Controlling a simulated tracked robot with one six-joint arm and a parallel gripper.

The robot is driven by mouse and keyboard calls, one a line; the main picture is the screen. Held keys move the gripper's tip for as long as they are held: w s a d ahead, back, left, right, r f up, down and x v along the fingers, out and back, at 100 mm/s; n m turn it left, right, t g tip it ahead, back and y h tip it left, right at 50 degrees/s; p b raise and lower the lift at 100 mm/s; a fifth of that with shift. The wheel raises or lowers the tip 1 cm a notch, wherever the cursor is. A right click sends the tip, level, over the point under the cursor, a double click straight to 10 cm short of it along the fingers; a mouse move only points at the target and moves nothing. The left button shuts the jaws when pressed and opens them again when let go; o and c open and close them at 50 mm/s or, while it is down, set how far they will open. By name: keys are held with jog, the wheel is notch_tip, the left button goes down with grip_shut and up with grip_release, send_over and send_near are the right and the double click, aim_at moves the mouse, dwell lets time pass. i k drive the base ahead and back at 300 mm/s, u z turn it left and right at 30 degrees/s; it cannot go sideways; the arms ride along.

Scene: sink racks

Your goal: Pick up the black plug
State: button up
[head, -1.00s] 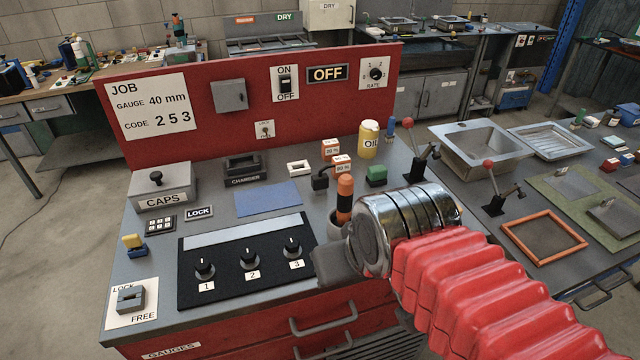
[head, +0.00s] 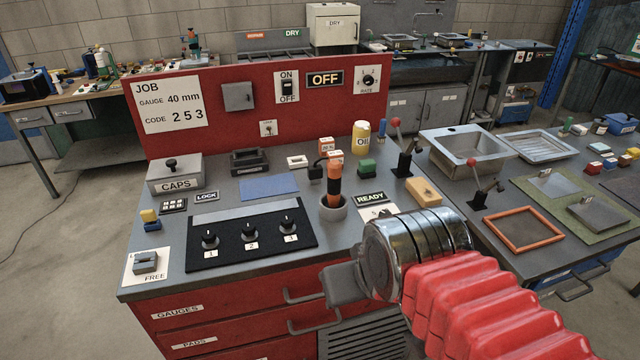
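My gripper (head: 343,286) is dark grey, at the end of a chrome wrist and red bellows sleeve. In the picture it lies below the black piece, over the bench's front edge, well apart from it. Its fingers are seen from behind and the side, so their gap is hidden. I see nothing held in it.
An orange-and-black handled tool (head: 335,180) stands in a grey cup (head: 333,208) between my gripper and the black piece. A blue mat (head: 269,187) lies left.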

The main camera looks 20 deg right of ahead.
aim_at(315, 172)
jog(key=u, duration=0.95)
jog(key=k, duration=0.5)
jog(key=z, duration=0.9)
jog(key=i, duration=0.85)
